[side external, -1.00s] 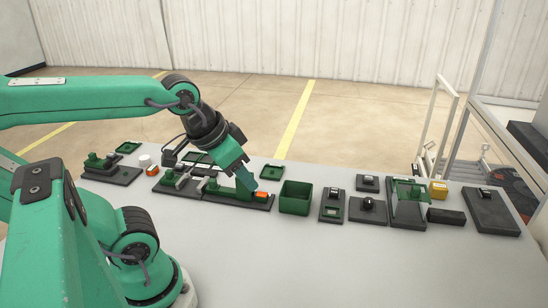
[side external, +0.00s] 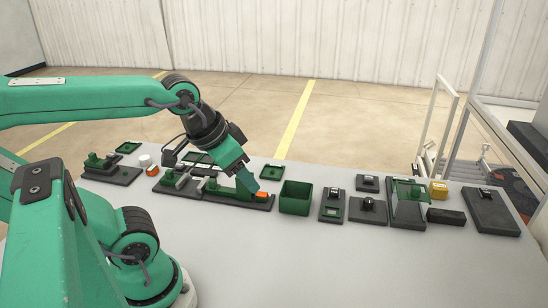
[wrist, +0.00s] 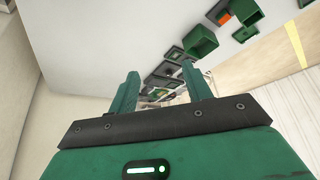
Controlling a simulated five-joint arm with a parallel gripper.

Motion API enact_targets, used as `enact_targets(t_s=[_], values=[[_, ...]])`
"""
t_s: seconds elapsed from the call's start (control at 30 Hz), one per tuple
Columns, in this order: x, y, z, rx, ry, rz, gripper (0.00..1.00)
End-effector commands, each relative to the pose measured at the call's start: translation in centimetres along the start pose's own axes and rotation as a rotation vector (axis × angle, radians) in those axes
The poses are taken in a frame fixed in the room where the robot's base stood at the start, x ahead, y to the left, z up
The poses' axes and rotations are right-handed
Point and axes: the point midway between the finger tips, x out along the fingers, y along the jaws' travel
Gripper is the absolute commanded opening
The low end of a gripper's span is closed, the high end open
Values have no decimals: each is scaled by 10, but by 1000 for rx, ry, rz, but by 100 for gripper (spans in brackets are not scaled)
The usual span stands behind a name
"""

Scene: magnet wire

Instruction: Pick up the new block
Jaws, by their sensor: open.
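An orange block (side external: 262,195) sits at the right end of a dark fixture base (side external: 225,199) in the side view. A second small orange block (side external: 153,171) lies farther left, by a white cylinder (side external: 145,160). I cannot tell by looks which block is the new one. My gripper (side external: 253,185) points down, its tips just up and left of the nearer orange block. In the wrist view my gripper (wrist: 160,74) has its two fingers apart with no block between them. An orange patch (wrist: 223,18) shows at the top of that view.
A green open bin (side external: 295,197) stands just right of the fixture. Several dark fixtures, a yellow block (side external: 438,189) and a black bar (side external: 446,216) lie farther right. A green tray (side external: 272,172) sits behind. The front of the table (side external: 330,265) is clear.

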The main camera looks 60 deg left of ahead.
Motion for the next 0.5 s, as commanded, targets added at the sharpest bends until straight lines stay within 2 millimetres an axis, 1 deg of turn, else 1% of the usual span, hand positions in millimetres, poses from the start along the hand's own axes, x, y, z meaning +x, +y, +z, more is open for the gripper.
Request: enact_targets(t_s=[0.27,0.5], values=[[0,0,-1,2,-2,-1,49],[7,-7,-10,47,-33,-12,49]])
